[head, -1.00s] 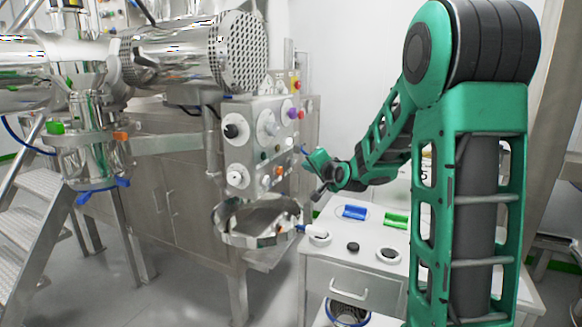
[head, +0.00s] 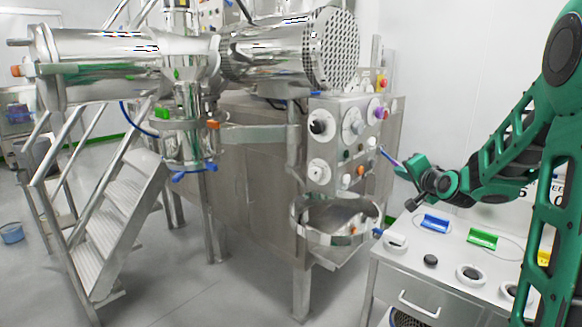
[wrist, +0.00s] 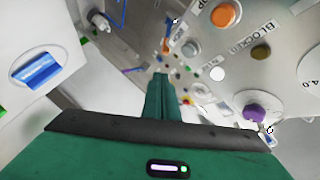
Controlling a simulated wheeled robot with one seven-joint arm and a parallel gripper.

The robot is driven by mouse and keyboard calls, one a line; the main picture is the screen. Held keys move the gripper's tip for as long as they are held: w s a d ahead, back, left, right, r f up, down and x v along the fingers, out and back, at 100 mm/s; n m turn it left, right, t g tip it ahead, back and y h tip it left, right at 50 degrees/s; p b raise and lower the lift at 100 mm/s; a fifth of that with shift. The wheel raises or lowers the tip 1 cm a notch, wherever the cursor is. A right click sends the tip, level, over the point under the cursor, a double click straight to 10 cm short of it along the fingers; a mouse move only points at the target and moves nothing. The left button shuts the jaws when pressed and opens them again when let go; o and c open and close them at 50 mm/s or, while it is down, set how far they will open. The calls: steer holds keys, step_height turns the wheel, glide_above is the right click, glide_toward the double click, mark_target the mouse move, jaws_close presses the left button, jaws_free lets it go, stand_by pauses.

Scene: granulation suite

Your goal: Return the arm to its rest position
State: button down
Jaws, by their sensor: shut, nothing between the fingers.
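My arm is green and black and enters at the right of the head view. My gripper (head: 390,157) points up and to the left, beside the right edge of the machine's control panel (head: 338,165). The wrist view also shows my gripper (wrist: 160,78) with its green fingers together and nothing between them. The panel's knobs and buttons lie beyond the fingertips there. I cannot tell the exact gap between fingertips and panel.
A white cabinet (head: 400,277) with a blue holder (head: 435,223), a green holder (head: 482,238) and round fittings stands below my arm. A steel ring-shaped bracket (head: 335,218) juts out under the panel. Metal steps (head: 110,215) stand at the left, with open floor around them.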

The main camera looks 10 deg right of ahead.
steer(key=s+a+f+n+g, duration=0.2)
steer(key=s+f+g, duration=0.2)
steer(key=s, duration=1)
steer(key=s+a+f+n+g+y, duration=0.1)
steer(key=s+g, duration=0.5)
steer(key=s, duration=0.9)
steer(key=s+a+f+n+g, duration=0.3)
steer(key=s+a+f+g, duration=0.2)
steer(key=s, duration=1)
steer(key=shift+f+y, duration=0.4)
steer(key=shift+f, duration=0.45)
steer(key=shift+a, duration=0.1)
steer(key=shift+w+f+g, duration=0.25)
steer(key=shift+w+g, duration=0.05)
steer(key=shift+w, duration=0.35)
